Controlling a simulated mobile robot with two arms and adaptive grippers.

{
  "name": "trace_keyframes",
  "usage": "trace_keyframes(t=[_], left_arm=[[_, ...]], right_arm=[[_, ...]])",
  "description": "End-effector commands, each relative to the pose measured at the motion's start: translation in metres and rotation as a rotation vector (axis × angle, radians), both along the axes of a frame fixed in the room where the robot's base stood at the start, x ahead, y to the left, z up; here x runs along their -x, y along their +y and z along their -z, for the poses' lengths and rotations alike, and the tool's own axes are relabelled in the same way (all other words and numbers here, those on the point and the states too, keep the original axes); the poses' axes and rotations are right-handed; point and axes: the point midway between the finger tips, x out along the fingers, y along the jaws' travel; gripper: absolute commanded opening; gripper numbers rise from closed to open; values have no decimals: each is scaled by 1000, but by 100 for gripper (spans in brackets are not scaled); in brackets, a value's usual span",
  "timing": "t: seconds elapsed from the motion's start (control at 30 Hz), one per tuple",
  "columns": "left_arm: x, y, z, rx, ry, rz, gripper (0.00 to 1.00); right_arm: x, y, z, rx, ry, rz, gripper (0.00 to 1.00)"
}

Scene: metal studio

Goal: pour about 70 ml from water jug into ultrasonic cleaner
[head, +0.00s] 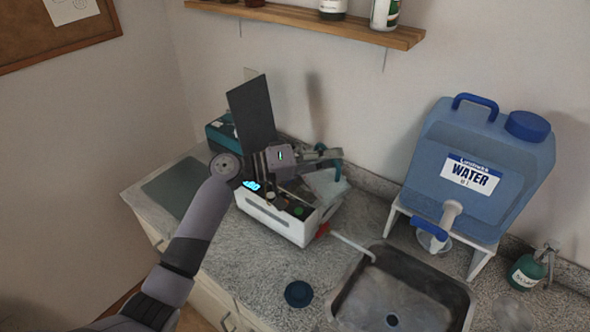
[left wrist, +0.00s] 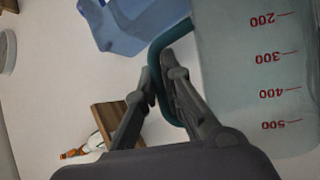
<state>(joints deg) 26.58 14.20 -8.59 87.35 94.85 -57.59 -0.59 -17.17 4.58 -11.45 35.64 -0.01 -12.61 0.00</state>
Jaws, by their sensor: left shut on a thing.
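The water jug (left wrist: 255,80) is clear, with red marks from 200 to 500 and a teal handle; it fills the right side of the left wrist view. In the head view the jug (head: 326,186) is partly hidden behind my left gripper, over the right rear of the cleaner. My left gripper (head: 325,154) is shut on its teal handle, also seen in the left wrist view (left wrist: 163,72). The ultrasonic cleaner (head: 277,222) is a white box with a lit blue display and a dark lid raised. Jug tilt and water levels are unclear. My right gripper is out of view.
A blue water container (head: 480,165) with a tap stands on a white stand at the right. A metal sink (head: 400,295) is in front of it. A dark blue round piece (head: 298,293) lies on the counter. A wooden shelf (head: 310,22) with bottles hangs above.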

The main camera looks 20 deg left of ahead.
Motion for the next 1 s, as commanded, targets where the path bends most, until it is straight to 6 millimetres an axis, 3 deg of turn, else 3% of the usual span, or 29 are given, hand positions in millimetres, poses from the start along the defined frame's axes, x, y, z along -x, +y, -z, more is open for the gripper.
trace_keyframes(t=[0.23,0.43,0.8,1.0], left_arm=[[8,-10,-10,-88,-70,2,0],[24,-28,2,-339,-278,3,0],[53,-64,14,-672,-552,2,0],[60,-73,43,-794,-649,2,0]], right_arm=[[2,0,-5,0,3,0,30],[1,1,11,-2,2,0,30],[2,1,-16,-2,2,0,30],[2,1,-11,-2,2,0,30]])
